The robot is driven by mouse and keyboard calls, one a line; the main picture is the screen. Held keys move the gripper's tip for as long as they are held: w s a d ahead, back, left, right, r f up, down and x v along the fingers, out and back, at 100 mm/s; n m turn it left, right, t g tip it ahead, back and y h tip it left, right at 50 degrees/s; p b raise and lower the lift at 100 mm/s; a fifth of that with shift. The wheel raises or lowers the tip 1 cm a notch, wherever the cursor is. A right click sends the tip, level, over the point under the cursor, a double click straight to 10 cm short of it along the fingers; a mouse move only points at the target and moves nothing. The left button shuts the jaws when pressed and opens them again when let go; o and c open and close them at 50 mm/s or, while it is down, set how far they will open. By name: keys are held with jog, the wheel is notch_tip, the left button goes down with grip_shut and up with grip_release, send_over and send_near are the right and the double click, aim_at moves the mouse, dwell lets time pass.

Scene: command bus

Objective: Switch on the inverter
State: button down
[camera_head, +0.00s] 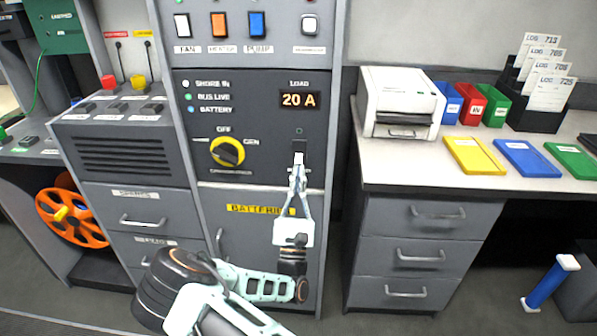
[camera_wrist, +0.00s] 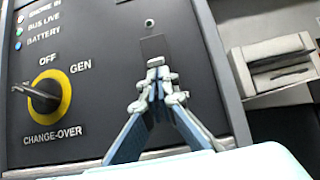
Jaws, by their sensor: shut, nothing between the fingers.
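A dark switch plate (camera_head: 299,146) sits on the grey panel below the load display, with a small round lamp (camera_head: 299,131) above it. In the wrist view the plate (camera_wrist: 153,47) is just above my fingertips, and the lamp (camera_wrist: 149,22) looks unlit. My gripper (camera_head: 298,172) is shut and empty, its tips pointing up at the lower part of the plate. It also shows in the wrist view (camera_wrist: 158,74). The tips hide the lower plate and any lever or label there; I cannot tell whether they touch it.
The yellow-ringed change-over knob (camera_head: 228,152) is left of the plate. The load display (camera_head: 299,99) reads 20 A. Rocker switches (camera_head: 219,25) line the panel above. A desk with a white printer (camera_head: 400,101) stands to the right. Cabinet doors lie below the panel.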

aim_at(298, 163)
jog(key=shift+s+r+g+p, duration=0.2)
jog(key=shift+r+g+p, duration=0.3)
jog(key=shift+p, duration=1.35)
jog(key=shift+f+p, duration=0.1)
jog(key=shift+p, duration=0.25)
jog(key=r+g+p, duration=0.1)
jog(key=g+p, duration=0.1)
jog(key=p, duration=0.3)
jog(key=s+r+g+p, duration=0.1)
jog(key=g+p, duration=0.1)
jog(key=p, duration=0.4)
jog(key=r+g+p, duration=0.1)
jog(key=p, duration=0.5)
jog(key=shift+s+r+g, duration=0.1)
jog(key=shift+s+g, duration=0.15)
jog(key=shift+g, duration=0.15)
jog(key=shift+f+b, duration=0.3)
jog(key=shift+f, duration=0.25)
jog(key=shift+s+a, duration=0.1)
